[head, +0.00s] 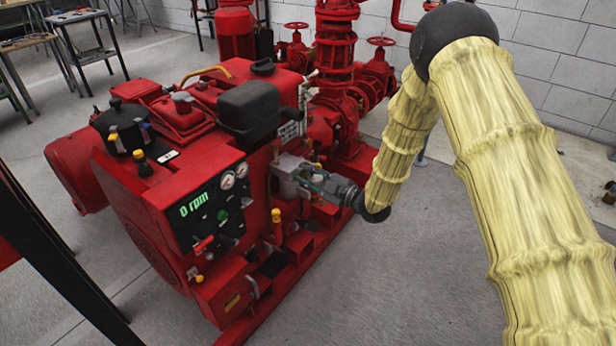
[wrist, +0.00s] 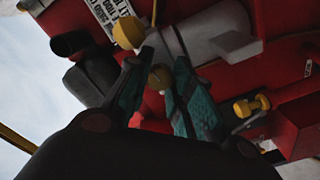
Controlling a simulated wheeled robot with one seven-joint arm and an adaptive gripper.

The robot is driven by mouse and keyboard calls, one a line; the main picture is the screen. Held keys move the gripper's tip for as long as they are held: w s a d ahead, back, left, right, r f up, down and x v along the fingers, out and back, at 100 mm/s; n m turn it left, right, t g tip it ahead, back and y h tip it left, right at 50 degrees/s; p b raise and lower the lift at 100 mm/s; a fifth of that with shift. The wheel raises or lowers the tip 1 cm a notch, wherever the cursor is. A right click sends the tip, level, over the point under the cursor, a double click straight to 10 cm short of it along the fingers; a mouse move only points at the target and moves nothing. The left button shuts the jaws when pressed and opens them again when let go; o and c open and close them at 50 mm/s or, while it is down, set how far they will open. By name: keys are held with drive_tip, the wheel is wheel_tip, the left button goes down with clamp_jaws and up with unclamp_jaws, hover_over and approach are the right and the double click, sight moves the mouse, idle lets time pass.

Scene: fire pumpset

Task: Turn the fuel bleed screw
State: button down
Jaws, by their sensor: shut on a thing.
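In the wrist view, a small yellow-headed screw (wrist: 160,77), which I take to be the fuel bleed screw, sits between the two dark green finger pads of my gripper (wrist: 157,84). The fingers are closed around it. The screw's lower part is hidden by the fingers. In the head view, my gripper (head: 318,183) reaches in from the right to the side of the red engine (head: 205,160), beside a grey housing (head: 288,173). The screw cannot be made out there.
A larger yellow knob (wrist: 128,32) sits close above the fingers in the wrist view, and a yellow wing-shaped part (wrist: 251,105) is to the right. The gauge panel (head: 212,203) reads 0 rpm. Red pipes and valves (head: 378,75) stand behind. The floor at right is open.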

idle(0.3)
drive_tip(key=c, duration=1.2)
unclamp_jaws()
drive_tip(key=v, duration=1.2)
